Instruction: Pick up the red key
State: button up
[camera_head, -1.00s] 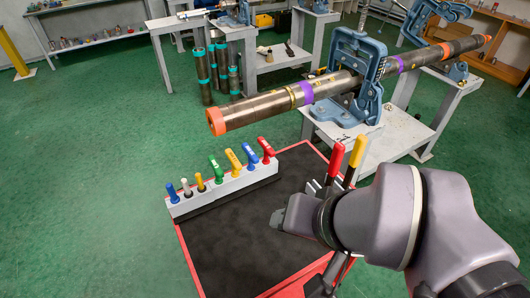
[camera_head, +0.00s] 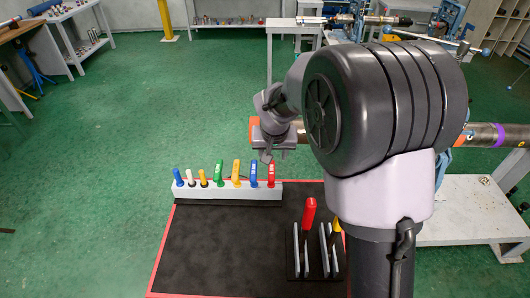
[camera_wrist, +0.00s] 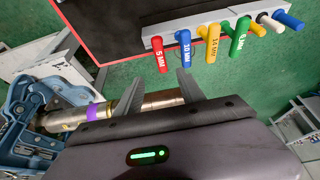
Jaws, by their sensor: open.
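The red key (camera_head: 271,174) stands upright at the right end of a white rack (camera_head: 225,190), next to a blue key (camera_head: 254,175). In the wrist view the red key (camera_wrist: 159,55) is marked 5 MM and shows beyond my fingertips. My gripper (camera_head: 267,152) is just above the red key in the head view; the gap in depth is hard to judge. In the wrist view my gripper (camera_wrist: 158,88) has its fingers apart, with nothing held between them.
Yellow, green, white and blue keys fill the rack. A black holder (camera_head: 316,258) with a red-handled tool (camera_head: 309,216) stands on the black, red-edged tabletop (camera_head: 220,245). A pipe (camera_head: 495,135) in a blue vise lies behind my arm. Green floor is free at left.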

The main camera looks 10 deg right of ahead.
aim_at(271, 169)
jog(key=b+x, duration=0.1)
jog(key=x, duration=0.4)
jog(key=b+x, duration=0.1)
jog(key=x, duration=0.5)
jog(key=shift+s+a+b, duration=0.15)
jog(key=shift+a+b, duration=0.05)
jog(key=shift+b, duration=0.15)
jog(key=x, duration=0.1)
jog(key=b+x, duration=0.1)
jog(key=x, duration=0.1)
jog(key=b+x, duration=0.1)
jog(key=x, duration=0.1)
jog(key=shift+s+f, duration=0.2)
jog(key=shift+s, duration=0.1)
jog(key=shift+w+f, duration=0.2)
jog(key=shift+s+r, duration=0.1)
jog(key=shift+r, duration=0.1)
jog(key=shift+c, duration=0.7)
grip_shut()
